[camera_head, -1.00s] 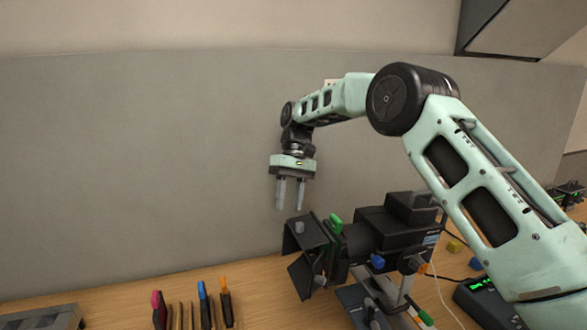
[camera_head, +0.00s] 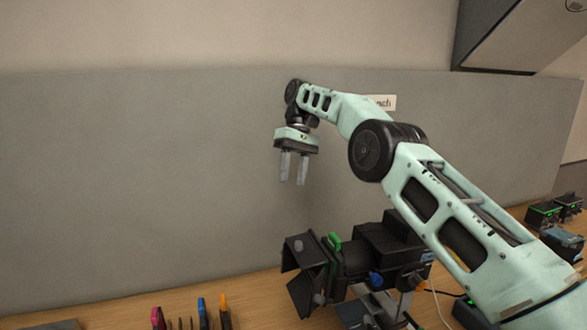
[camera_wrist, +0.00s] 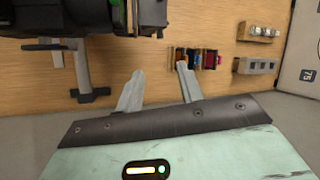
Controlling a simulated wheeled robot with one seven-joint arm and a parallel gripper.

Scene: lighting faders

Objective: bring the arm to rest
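My gripper (camera_head: 294,168) hangs in the air with its fingers pointing down, above and clear of the black stage light. Its two grey fingers are apart with nothing between them; the wrist view also shows the parted fingers (camera_wrist: 158,88) over the bench. In the wrist view, part of the light (camera_wrist: 90,18) fills the top left.
Several upright tools with coloured handles (camera_head: 203,312) stand at the front left of the wooden bench (camera_head: 259,284). Black and green devices (camera_head: 543,213) sit at the right. A grey panel (camera_head: 150,180) rises behind. The air around my gripper is free.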

